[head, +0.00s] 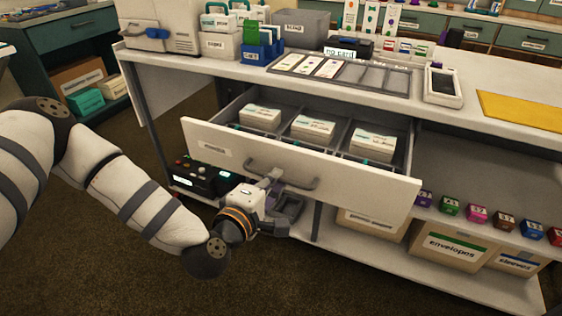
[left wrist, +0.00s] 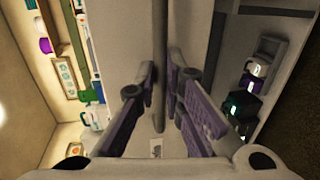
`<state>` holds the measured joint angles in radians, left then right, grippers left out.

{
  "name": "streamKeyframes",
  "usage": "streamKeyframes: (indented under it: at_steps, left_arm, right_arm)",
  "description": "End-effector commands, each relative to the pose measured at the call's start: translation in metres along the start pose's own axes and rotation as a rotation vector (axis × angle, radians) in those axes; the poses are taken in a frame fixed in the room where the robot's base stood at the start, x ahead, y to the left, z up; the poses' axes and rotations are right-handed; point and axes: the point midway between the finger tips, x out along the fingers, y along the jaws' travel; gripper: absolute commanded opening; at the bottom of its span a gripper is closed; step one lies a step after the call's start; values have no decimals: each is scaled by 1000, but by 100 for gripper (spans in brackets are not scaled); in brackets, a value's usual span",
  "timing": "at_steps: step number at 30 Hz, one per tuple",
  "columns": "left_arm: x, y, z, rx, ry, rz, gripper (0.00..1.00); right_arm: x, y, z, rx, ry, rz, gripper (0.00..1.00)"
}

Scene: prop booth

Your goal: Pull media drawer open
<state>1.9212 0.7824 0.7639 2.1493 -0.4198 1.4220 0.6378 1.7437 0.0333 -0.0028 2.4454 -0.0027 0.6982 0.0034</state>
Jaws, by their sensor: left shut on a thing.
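The media drawer (head: 330,166) stands pulled out from under the white counter in the head view, with stacks of white cards (head: 312,128) in its compartments. A dark bar handle (head: 298,182) runs across its white front. My left gripper (head: 272,182) is at the left part of this handle, shut on it. In the left wrist view the two purple-padded fingers (left wrist: 167,95) stand on either side of the handle bar (left wrist: 160,60), with the pale drawer front behind. My right gripper is not in view.
Below the drawer, a shelf holds a dark device (head: 200,178), an envelopes box (head: 447,246) and several small coloured boxes (head: 477,214). The counter top holds a card tray (head: 340,72), a framed pad (head: 443,86) and a yellow mat (head: 522,110). The carpet in front is clear.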

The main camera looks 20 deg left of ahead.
Motion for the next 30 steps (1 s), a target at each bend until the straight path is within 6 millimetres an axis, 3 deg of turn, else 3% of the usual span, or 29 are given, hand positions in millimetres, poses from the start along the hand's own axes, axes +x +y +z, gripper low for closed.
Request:
streamKeyframes:
  at_steps: [9,25,26,28,30]
  left_arm:
    - [-31,-4,0,0,0,5,0]
    - [-37,-7,0,0,0,3,0]
    - [-37,-7,0,0,0,3,14]
    - [-37,-7,0,0,0,3,30]
    - [-37,-7,0,0,0,3,30]
  right_arm:
    - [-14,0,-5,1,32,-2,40]
    - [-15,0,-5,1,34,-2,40]
    - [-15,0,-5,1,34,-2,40]
    - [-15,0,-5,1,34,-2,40]
    - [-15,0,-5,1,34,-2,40]
